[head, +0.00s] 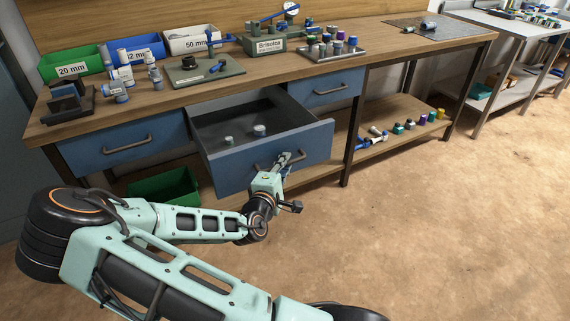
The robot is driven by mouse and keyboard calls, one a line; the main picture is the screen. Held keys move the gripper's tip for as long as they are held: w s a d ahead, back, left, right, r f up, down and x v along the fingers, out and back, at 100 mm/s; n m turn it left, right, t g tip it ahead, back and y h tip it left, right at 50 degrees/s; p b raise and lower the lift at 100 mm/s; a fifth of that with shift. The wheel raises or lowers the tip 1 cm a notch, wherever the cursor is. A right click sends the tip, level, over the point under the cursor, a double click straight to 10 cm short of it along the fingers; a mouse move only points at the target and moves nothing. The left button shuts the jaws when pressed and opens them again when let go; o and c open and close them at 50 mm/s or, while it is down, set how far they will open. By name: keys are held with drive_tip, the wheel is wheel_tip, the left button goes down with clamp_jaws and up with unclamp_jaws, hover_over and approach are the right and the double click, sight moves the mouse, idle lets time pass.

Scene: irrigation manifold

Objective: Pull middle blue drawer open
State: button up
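The middle blue drawer (229,172) is pulled well out from under the wooden workbench. Inside its grey interior, two small light cylindrical parts (259,130) stand on the bottom. Its dark handle (262,166) is on the front face, partly hidden by my gripper. My gripper (285,160) is at the right part of this handle, with its fingers up against the drawer front. The fingers are small and overlap the handle, so I cannot tell whether they are closed around it.
Blue drawers on the left (125,143) and right (331,87) are shut. The workbench top (375,60) carries bins, fittings and a small press. A lower shelf (400,139) holds several fittings. Open floor lies to the right.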

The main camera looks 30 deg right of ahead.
drive_tip(key=v, duration=1.2)
idle(0.4)
